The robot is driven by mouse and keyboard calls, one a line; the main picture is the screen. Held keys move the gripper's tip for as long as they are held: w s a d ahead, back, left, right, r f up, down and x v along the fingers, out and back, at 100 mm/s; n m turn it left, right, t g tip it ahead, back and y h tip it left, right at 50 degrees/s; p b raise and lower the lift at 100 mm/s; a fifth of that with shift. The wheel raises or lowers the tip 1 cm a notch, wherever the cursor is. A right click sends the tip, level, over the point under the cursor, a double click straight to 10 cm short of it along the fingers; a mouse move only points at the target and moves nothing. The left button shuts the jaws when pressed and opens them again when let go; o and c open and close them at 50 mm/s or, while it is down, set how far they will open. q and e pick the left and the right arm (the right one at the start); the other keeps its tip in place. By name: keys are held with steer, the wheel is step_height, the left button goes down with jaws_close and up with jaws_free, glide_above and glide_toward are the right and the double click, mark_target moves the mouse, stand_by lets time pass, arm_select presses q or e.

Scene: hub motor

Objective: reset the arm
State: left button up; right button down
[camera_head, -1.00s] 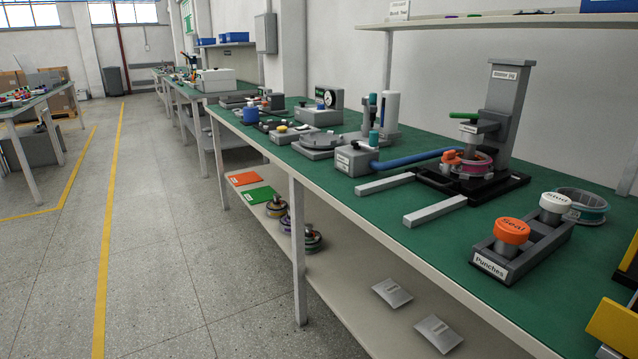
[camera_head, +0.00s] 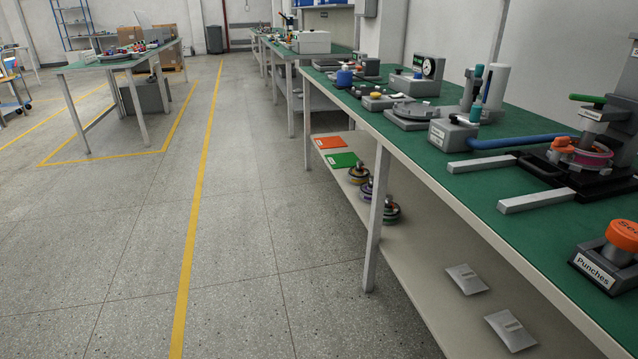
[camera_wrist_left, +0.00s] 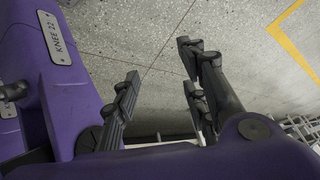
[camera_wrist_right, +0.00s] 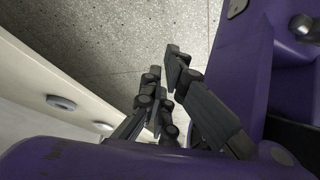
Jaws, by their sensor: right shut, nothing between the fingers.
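Neither gripper shows in the head view. My left gripper (camera_wrist_left: 160,72) shows in the left wrist view with its dark fingers spread apart and nothing between them, above grey floor. My right gripper (camera_wrist_right: 160,82) shows in the right wrist view with its fingers close together, shut and empty. It hangs over floor beside a pale shelf (camera_wrist_right: 48,75). My purple body parts show close by in both wrist views.
The green workbench (camera_head: 455,187) runs along the right, bearing a press fixture (camera_head: 582,155), a punches block (camera_head: 608,265) and a blue-handled tool (camera_head: 520,141). A lower shelf (camera_head: 420,240) holds several parts. Open floor (camera_head: 120,240) with a yellow line lies left; another table (camera_head: 85,66) stands farther back.

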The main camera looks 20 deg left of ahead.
arm_select(q)
steer(key=w+d+n, duration=0.2)
steer(key=d+n, duration=0.1)
steer(key=d, duration=0.2)
step_height(320, 180, up, 17)
steer(key=t+p, duration=0.1)
steer(key=p, duration=2)
steer(key=w+r+t+p, duration=0.1)
steer(key=w+r+p, duration=0.2)
steer(key=r+p, duration=0.3)
steer(key=w+d+r+t+p, duration=0.1)
steer(key=w+r+p, duration=0.2)
steer(key=r+p, duration=0.2)
step_height(320, 180, up, 3)
steer(key=shift+w+d+p, duration=0.15)
steer(key=shift+w+p, duration=0.1)
steer(key=shift+p, duration=0.15)
arm_select(e)
steer(key=w+r+t, duration=0.1)
steer(key=w+r, duration=0.2)
steer(key=r, duration=1.2)
steer(key=w+a+r+t, duration=0.1)
steer(key=w+r, duration=0.2)
steer(key=r, duration=1.3)
steer(key=shift+w+t, duration=0.2)
steer(key=shift+t, duration=0.1)
steer(key=shift+w+r, duration=0.15)
steer(key=shift+w, duration=0.25)
